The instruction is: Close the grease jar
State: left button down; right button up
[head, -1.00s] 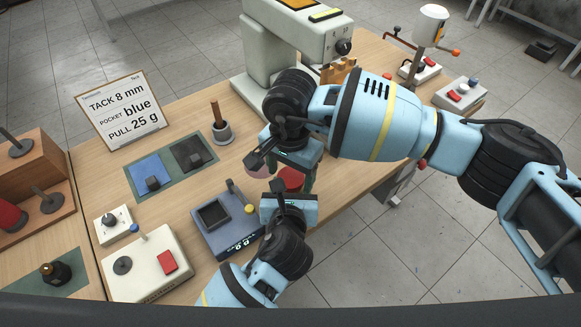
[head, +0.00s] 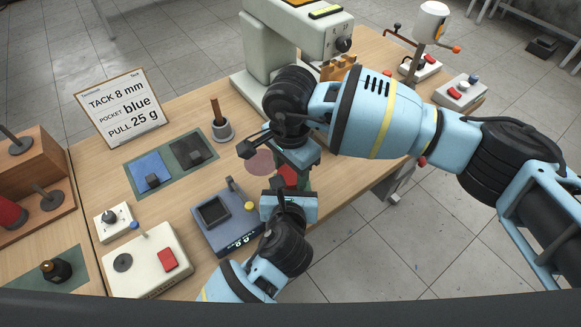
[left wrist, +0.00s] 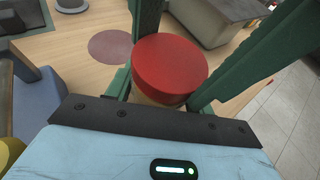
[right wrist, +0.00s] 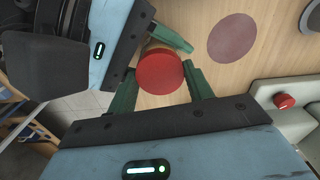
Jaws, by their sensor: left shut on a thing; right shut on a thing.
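The grease jar's round red lid (head: 288,174) shows between my two grippers at the table's right front edge. In the left wrist view the lid (left wrist: 172,68) is over a pale jar body (left wrist: 145,99), mostly hidden. My left gripper (head: 291,188) is low and shut on the jar. My right gripper (head: 303,168) comes from above and is shut on the lid; its green fingers flank the lid (right wrist: 160,72) in the right wrist view. The lid looks level and close over the jar; I cannot tell if it is fully seated.
A flat pink disc (head: 261,162) lies on the table beside the grippers. A blue-grey scale (head: 222,226) stands just left of my left gripper. A cup with a brown stick (head: 222,130) and a large pale machine (head: 262,50) stand behind.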

jog(key=o, duration=1.1)
pick_arm(q)
jog(key=shift+a, duration=0.1)
pick_arm(e)
jog(key=shift+r, duration=2.3)
jog(key=shift+c, duration=0.5)
